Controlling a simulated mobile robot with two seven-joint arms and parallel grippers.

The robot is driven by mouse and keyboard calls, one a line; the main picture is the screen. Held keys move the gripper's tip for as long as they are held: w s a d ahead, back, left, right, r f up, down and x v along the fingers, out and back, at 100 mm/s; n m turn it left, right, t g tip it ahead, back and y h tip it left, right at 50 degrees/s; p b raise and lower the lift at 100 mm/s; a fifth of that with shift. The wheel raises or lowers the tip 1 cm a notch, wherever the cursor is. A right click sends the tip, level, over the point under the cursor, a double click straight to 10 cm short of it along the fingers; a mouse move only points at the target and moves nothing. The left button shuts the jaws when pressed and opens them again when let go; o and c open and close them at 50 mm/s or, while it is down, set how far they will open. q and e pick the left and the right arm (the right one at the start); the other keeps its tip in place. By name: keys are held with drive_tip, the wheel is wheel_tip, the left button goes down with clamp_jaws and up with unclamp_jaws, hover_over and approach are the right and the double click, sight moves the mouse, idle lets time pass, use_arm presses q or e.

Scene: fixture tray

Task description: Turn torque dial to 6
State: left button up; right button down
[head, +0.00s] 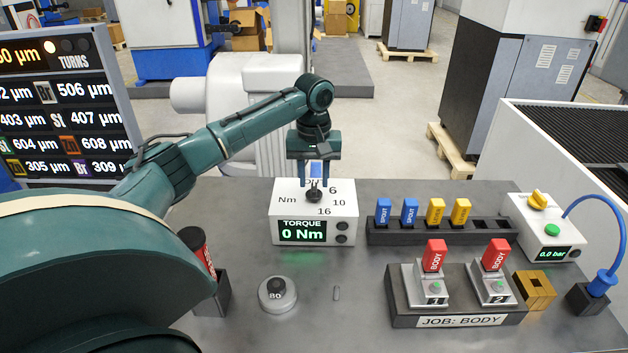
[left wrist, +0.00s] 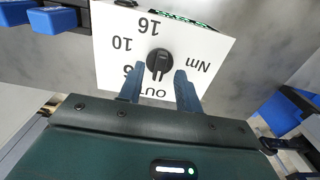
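The white torque box (head: 285,212) stands on the grey table with a screen reading "TORQUE 0 Nm". Its black dial (head: 315,196) sits on the top face among the marks OUT, 6, 10 and 16; it also shows in the left wrist view (left wrist: 159,63). I cannot clearly tell where its pointer aims. My left gripper (head: 315,183) points down over the box. In the left wrist view its two blue fingers (left wrist: 159,78) are apart, near either side of the dial, with nothing held; contact is not clear. The 6 is partly hidden by a finger there. My right gripper is not in view.
A dark rack (head: 430,237) with blue and yellow pieces stands right of the box. A pressure unit (head: 530,215) stands at the right.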

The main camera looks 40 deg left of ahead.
use_arm(q)
drive_tip(key=shift+f, duration=0.85)
drive_tip(key=shift+c, duration=0.2)
clamp_jaws()
